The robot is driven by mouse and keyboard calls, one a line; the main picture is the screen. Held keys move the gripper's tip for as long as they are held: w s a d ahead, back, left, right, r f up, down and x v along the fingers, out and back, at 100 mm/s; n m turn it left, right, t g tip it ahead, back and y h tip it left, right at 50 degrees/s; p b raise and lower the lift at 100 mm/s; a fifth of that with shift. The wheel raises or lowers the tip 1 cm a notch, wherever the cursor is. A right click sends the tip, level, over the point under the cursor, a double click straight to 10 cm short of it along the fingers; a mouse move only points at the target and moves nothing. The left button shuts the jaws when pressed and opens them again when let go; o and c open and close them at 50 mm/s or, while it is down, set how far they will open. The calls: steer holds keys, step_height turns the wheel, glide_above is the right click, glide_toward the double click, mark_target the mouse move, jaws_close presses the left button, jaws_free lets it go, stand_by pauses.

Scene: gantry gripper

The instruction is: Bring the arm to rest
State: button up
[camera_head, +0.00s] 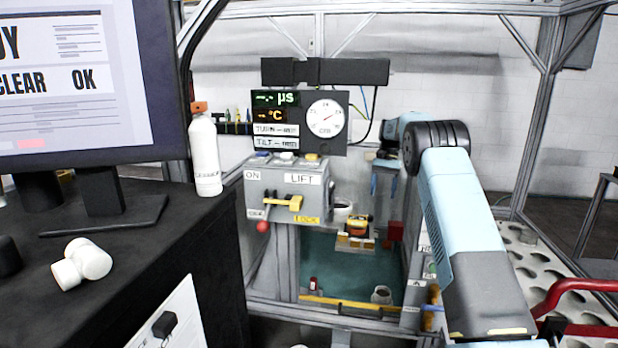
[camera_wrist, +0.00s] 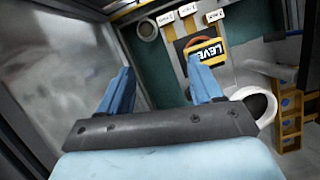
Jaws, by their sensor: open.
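My arm (camera_head: 460,210) reaches from the lower right of the head view up to a bent elbow and wrist. My gripper (camera_head: 384,180) hangs at its end, fingers pointing down, to the right of the control box. In the wrist view my gripper (camera_wrist: 161,92) shows two blue fingers spread apart with nothing between them. The block also shows in the head view (camera_head: 357,227), below and left of my gripper.
A grey control box (camera_head: 284,189) with a yellow handle and a red-knobbed lever stands left of my gripper. A gauge panel (camera_head: 325,118) is above it. A white cup (camera_wrist: 255,104) is near the right finger. A monitor and a white bottle (camera_head: 205,155) stand on the dark desk.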

steer(key=s+a+r+n+t, duration=0.2)
steer(key=s+r+t, duration=0.3)
steer(key=s+r, duration=1.8)
steer(key=s+n+t+h, duration=0.1)
steer(key=s+t, duration=0.1)
steer(key=s, duration=1.7)
steer(key=s+f+t, duration=0.1)
steer(key=s+f, duration=0.2)
steer(key=s, duration=0.4)
steer(key=s+f+n+t, duration=0.1)
steer(key=s+f, duration=0.3)
steer(key=s, duration=0.3)
steer(key=shift+s+a+f+n+h, duration=0.2)
steer(key=shift+s+a+n+h, duration=0.1)
steer(key=shift+a+h, duration=0.1)
